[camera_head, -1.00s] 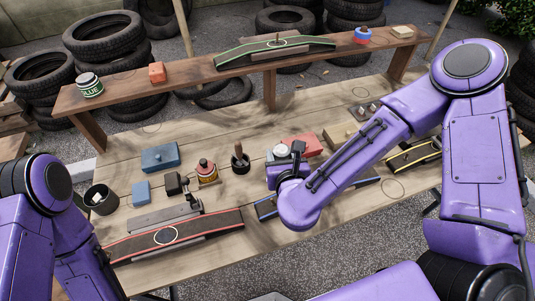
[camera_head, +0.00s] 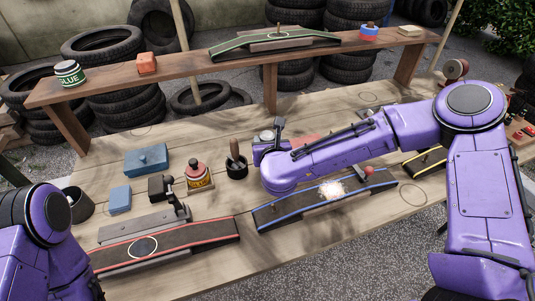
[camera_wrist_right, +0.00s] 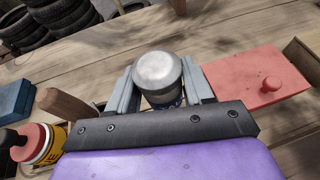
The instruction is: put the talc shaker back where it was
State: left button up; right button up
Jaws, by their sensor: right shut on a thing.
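The talc shaker, a cylinder with a pale metal cap (camera_wrist_right: 158,72), is between the fingers of my right gripper (camera_wrist_right: 160,88) in the right wrist view. The gripper is shut on it. In the head view the shaker (camera_head: 265,136) shows at the end of my right arm, above the middle of the bench, behind the blue-edged strip and left of the red box. Its lower part is hidden. My left gripper is out of view; only part of the left arm shows. Thin outlined circles mark the bench, one at the right (camera_head: 413,194) and one at the back (camera_head: 368,98).
A dark pot with a wooden-handled tool (camera_head: 236,168) stands just left of the shaker. A red lidded box (camera_wrist_right: 258,82) lies right of it. The blue-edged strip (camera_head: 285,212) bears a white powder patch (camera_head: 331,189). A raised shelf (camera_head: 200,75) runs along the back.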

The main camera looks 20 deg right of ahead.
notch_tip(320, 180, down, 3)
jog(key=shift+f+b, duration=0.1)
jog(key=shift+b, duration=0.45)
jog(key=shift+r, duration=0.2)
jog(key=shift+f, duration=0.2)
jog(key=o, duration=1.1)
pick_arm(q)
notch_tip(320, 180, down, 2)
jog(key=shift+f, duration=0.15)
pick_arm(e)
jog(key=shift+r, duration=0.3)
pick_arm(q)
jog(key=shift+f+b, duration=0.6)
jog(key=shift+b, duration=0.1)
pick_arm(e)
jog(key=v, duration=1.2)
